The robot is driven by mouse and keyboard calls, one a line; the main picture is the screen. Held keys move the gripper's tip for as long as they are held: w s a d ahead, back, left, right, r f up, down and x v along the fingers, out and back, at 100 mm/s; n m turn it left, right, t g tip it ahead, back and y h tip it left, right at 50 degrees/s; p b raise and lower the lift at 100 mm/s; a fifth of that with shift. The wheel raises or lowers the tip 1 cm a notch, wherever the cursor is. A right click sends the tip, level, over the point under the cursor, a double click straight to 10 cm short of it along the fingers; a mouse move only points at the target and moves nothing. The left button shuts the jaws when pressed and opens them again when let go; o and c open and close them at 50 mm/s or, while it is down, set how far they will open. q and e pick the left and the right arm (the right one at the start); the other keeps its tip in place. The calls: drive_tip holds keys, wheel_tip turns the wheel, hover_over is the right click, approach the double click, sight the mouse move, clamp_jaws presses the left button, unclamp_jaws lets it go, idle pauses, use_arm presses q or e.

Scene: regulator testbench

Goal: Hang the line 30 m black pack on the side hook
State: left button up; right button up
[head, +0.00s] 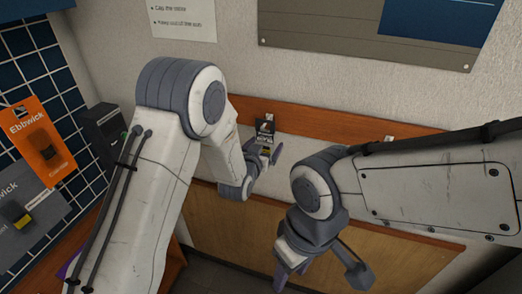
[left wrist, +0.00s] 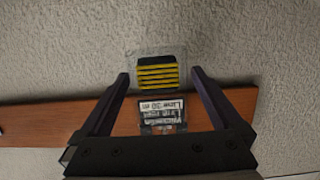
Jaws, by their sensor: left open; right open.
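The line 30 m black pack (head: 265,128) is at the wooden rail on the back wall, under a small white tag. My left gripper (head: 266,156) is open at the pack. In the left wrist view its fingers stand on either side of the pack, with gaps showing. Whether the pack hangs on a hook there cannot be made out. My right gripper (head: 322,268) is open and empty, lower and in front of the panel.
The wooden rail (head: 330,129) runs along the wall, with another small white fitting (head: 388,139) further right. An orange pack (head: 40,140) and a grey pack (head: 28,208) are at the left by blue tiles. A dark box (head: 103,128) stands beside my left arm.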

use_arm(q)
drive_tip(key=s+a+m+g+y+b, duration=0.1)
drive_tip(key=s+g, duration=0.6)
drive_tip(key=s, duration=1.3)
drive_tip(key=s+a+m+g+y+b, duration=0.2)
drive_tip(key=s+g, duration=0.5)
drive_tip(key=s, duration=1.3)
drive_tip(key=shift+s+a+r+m+g+y+b, duration=0.15)
drive_tip(key=shift+s+a+m+g+y+b, duration=0.25)
drive_tip(key=shift+a, duration=0.65)
drive_tip(key=shift+w, duration=0.15)
